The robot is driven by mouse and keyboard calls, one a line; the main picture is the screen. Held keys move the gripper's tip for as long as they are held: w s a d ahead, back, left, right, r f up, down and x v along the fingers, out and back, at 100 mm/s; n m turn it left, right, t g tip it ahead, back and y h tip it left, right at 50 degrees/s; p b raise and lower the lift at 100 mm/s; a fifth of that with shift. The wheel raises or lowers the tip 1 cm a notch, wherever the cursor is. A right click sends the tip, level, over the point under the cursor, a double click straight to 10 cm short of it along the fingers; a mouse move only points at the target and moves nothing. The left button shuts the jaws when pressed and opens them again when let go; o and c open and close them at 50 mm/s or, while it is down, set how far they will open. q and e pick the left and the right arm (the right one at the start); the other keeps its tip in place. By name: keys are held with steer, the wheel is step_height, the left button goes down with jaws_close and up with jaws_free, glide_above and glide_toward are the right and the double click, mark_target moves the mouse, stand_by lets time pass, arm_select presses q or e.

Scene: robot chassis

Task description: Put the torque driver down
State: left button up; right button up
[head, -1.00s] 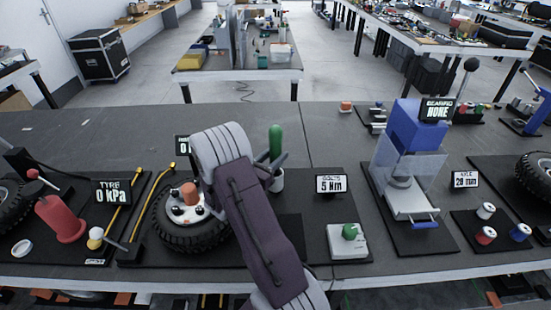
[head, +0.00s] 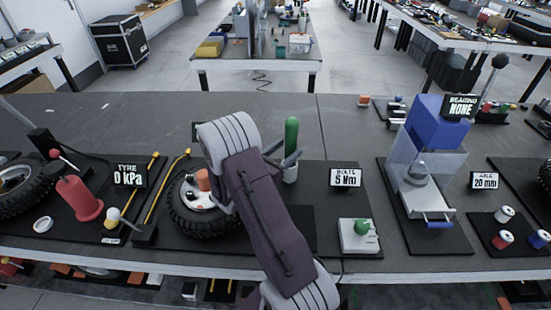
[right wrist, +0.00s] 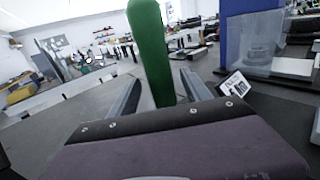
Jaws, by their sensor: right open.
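The torque driver, with a long green handle (head: 291,134), stands upright in a small white holder (head: 290,173) on the bench, behind the tyre stand. My right gripper (head: 282,154) is beside the handle, its two fingers spread apart and open. In the right wrist view the green handle (right wrist: 151,50) rises beyond and between the two open fingers (right wrist: 160,95). The driver's lower end is hidden there by the gripper body. In the head view my right arm hides part of the tyre and its stand. My left gripper is not in view.
A tyre (head: 196,219) with an orange-topped hub lies left of my right arm. The "BOLTS 5 Nm" sign (head: 345,178) and a white box with a green knob (head: 359,236) stand to the right. A blue press (head: 438,122) stands farther right. The bench behind the driver is clear.

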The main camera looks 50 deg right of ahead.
steer(key=a, duration=0.9)
steer(key=shift+s+a, duration=0.25)
steer(key=shift+a, duration=0.15)
